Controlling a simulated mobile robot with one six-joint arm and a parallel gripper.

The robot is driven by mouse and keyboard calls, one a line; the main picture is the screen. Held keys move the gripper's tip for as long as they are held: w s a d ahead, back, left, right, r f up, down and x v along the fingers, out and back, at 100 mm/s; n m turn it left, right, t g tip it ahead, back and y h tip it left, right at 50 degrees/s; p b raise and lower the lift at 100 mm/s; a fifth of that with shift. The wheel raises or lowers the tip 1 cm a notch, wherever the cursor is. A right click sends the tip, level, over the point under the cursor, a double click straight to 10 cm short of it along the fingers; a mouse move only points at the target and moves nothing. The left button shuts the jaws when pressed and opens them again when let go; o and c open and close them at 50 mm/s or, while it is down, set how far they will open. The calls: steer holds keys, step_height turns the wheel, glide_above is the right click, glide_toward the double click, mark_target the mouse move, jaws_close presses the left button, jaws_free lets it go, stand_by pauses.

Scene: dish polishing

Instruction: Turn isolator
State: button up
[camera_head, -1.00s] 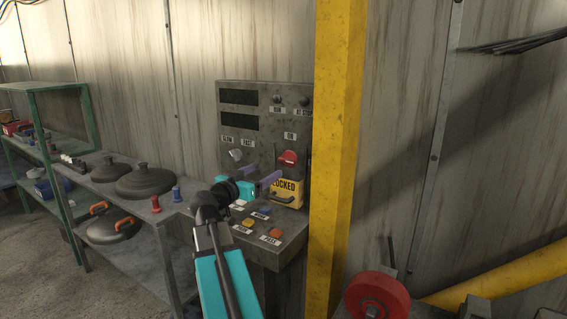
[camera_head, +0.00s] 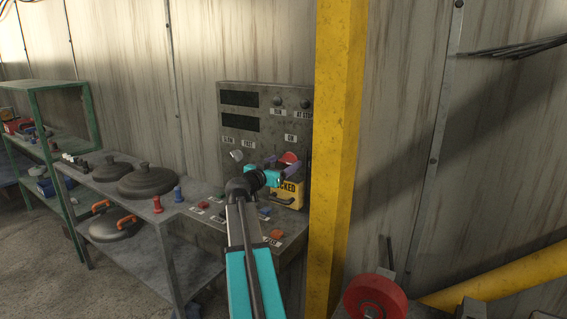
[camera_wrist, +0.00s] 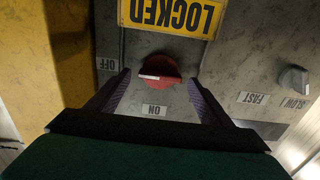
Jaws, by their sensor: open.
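The red isolator knob (camera_head: 289,157) is on the upright control panel, partly hidden by my gripper in the head view. In the wrist view, which is upside down, the red knob (camera_wrist: 162,68) has a white bar lying nearly level across it. An ON label (camera_wrist: 154,110) and an OFF label (camera_wrist: 107,64) are beside it. A yellow LOCKED sign (camera_wrist: 170,14) adjoins the knob and also shows in the head view (camera_head: 289,190). My gripper (camera_wrist: 159,80) is open, its purple-padded fingers on either side of the knob. I cannot tell whether they touch it.
A grey SLOW/FAST knob (camera_wrist: 294,80) is beside the isolator on the panel. A yellow post (camera_head: 337,130) stands close on the right. A shelf with dark lids (camera_head: 147,181) is on the left.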

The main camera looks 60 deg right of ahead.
steer(key=shift+d, duration=0.5)
steer(key=shift+c, duration=0.3)
